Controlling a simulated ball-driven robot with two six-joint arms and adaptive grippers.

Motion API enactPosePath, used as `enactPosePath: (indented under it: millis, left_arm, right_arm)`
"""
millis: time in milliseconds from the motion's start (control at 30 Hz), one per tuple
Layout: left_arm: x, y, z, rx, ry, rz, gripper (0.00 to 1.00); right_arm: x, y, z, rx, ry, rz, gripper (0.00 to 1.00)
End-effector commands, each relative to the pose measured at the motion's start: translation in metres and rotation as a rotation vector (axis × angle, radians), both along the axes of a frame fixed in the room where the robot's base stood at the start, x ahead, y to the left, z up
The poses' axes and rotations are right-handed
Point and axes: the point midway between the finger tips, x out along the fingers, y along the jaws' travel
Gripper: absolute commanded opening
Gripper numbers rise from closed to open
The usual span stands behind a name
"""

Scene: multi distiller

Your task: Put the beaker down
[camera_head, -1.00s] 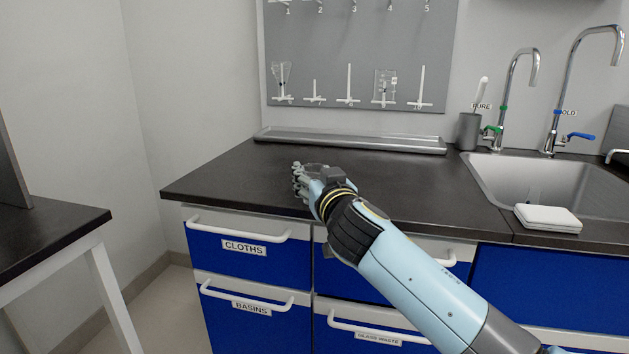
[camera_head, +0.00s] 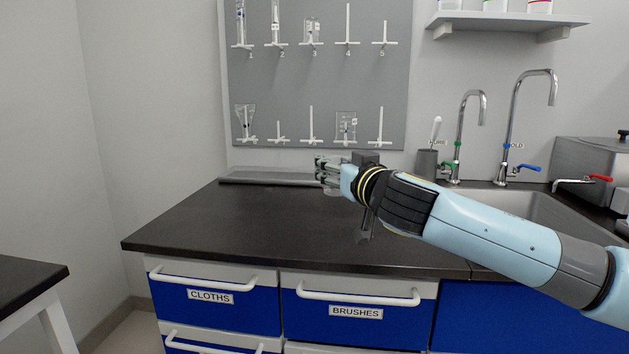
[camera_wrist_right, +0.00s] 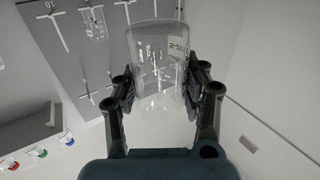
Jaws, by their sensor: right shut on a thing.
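The clear glass beaker (camera_wrist_right: 157,60) with a printed label is between the fingers of my right gripper (camera_wrist_right: 160,92) in the right wrist view. The fingers are shut on its sides. In the head view my right gripper (camera_head: 332,172) is over the back part of the dark countertop (camera_head: 230,225), in front of the pegboard. The beaker is mostly hidden by the fingers there, and I cannot tell its gap to the counter. My left gripper is not in view.
A long grey tray (camera_head: 262,178) lies along the wall behind the counter. The grey pegboard (camera_head: 290,85) holds glassware on pegs. A grey brush cup (camera_head: 427,163), taps and a sink (camera_head: 500,203) stand to the right. The left and front counter is clear.

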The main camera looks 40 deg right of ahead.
Motion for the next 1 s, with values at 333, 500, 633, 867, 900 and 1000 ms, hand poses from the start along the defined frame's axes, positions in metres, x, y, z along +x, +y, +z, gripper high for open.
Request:
enactPosePath:
  millis: [333, 500, 633, 867, 900, 1000]
  left_arm:
    - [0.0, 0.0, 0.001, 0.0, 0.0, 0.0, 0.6]
    - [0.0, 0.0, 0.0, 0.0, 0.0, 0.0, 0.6]
    - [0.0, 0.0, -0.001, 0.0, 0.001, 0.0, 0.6]
    - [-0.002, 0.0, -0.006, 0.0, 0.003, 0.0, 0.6]
    - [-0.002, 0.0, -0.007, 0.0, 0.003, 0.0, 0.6]
    - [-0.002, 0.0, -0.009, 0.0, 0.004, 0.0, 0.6]
  right_arm:
    - [-0.002, -0.004, 0.003, 0.001, 0.0, 0.001, 0.11]
    - [-0.002, -0.004, 0.003, 0.002, -0.001, 0.0, 0.11]
    - [0.002, 0.003, -0.003, 0.007, -0.002, -0.001, 0.11]
    - [0.02, 0.038, -0.026, 0.014, -0.003, -0.001, 0.11]
    - [0.024, 0.046, -0.032, 0.013, -0.002, -0.001, 0.11]
    - [0.036, 0.067, -0.047, 0.012, -0.001, -0.001, 0.11]
